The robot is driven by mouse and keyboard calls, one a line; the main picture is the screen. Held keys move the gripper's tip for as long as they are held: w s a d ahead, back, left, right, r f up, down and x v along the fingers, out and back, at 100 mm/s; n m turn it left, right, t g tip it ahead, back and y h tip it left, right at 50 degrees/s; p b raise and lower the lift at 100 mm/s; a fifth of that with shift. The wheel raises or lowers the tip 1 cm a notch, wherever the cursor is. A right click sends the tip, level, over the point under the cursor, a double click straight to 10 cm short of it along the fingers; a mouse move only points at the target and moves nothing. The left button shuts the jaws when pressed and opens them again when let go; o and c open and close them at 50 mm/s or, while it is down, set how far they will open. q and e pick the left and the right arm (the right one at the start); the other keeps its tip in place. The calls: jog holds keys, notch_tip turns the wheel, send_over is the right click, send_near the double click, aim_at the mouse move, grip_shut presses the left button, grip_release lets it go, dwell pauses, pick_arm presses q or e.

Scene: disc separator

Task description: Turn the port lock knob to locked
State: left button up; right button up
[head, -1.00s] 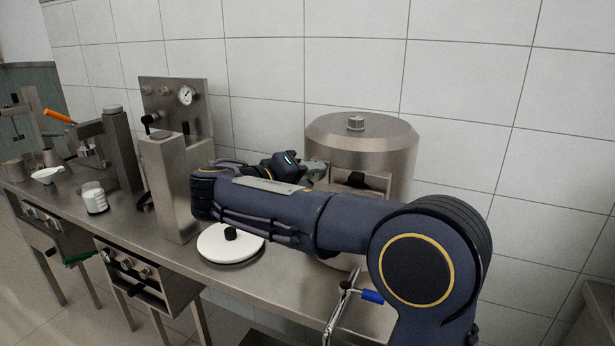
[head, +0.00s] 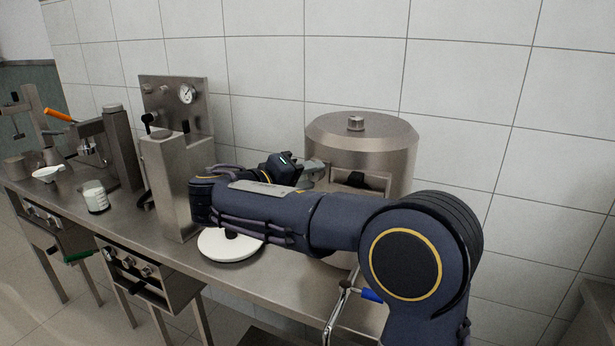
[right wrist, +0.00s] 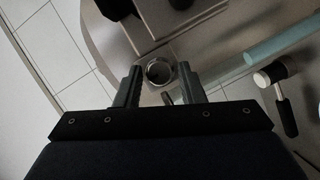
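The steel drum-shaped separator (head: 395,150) stands against the tiled wall, with a dark fitting (head: 362,180) in its front opening. My right gripper (head: 314,171) is at the drum's left side, with my forearm across the front of it. In the right wrist view, the fingers of my right gripper (right wrist: 158,80) are apart, and a round metal ring-like end (right wrist: 158,70) shows between or just beyond their tips. I cannot tell whether they touch it, or whether it is the port lock knob. My left gripper is not in view.
A white lid (head: 228,246) lies on the steel bench, partly behind my forearm. A steel block (head: 170,185) and a gauge panel (head: 187,94) stand left of the drum. A black-and-pale lever-like part (right wrist: 275,92) is right of the gripper. A blue-handled tool (head: 370,295) is near my elbow.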

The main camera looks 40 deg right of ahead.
jog(key=shift+a, duration=0.1)
jog(key=w+v, duration=0.1)
jog(key=v, duration=0.6)
jog(key=shift+s+a, duration=0.3)
jog(key=shift+s, duration=0.2)
